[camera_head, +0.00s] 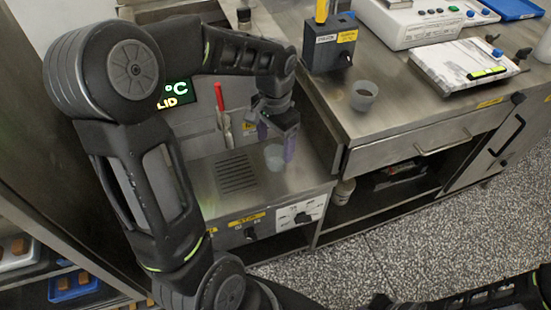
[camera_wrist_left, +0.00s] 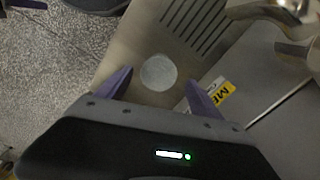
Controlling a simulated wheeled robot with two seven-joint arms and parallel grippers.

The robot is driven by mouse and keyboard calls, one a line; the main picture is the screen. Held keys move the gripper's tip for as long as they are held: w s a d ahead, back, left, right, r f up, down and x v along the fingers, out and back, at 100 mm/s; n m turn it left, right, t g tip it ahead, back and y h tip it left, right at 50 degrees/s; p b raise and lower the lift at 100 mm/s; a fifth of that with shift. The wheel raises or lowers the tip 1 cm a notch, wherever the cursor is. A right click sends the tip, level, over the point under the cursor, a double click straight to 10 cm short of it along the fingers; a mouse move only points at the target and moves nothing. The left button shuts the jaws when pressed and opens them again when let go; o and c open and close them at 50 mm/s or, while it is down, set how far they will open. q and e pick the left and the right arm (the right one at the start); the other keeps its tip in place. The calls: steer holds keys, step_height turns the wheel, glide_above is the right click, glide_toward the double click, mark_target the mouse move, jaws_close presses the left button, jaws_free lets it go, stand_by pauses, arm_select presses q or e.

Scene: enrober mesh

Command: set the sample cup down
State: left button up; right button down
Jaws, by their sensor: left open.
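The sample cup, a small pale translucent cup (camera_head: 275,158), appears to stand on the steel deck (camera_head: 215,205) beside the slotted grille. In the left wrist view the cup (camera_wrist_left: 158,72) shows from above as a whitish disc, just past the fingertips and roughly centred between them. My left gripper (camera_head: 278,146) is over the cup with its purple fingers spread. In the wrist view the left gripper (camera_wrist_left: 160,90) shows gaps between its fingers and the cup. Whether the cup's base touches the deck is hard to see. My right gripper is out of frame.
A similar grey cup (camera_head: 364,96) stands on the higher counter at right. A dark block (camera_head: 330,45) with a yellow label stands behind it. A red-handled tool (camera_head: 222,112) stands behind the deck.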

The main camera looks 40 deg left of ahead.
mark_target(276, 156)
arm_select(q)
steer(key=shift+d+f, duration=0.1)
steer(key=shift+f, duration=2.5)
steer(key=c, duration=1.5)
step_height(276, 156, up, 10)
steer(key=shift+r, duration=0.1)
steer(key=shift+c, duration=0.2)
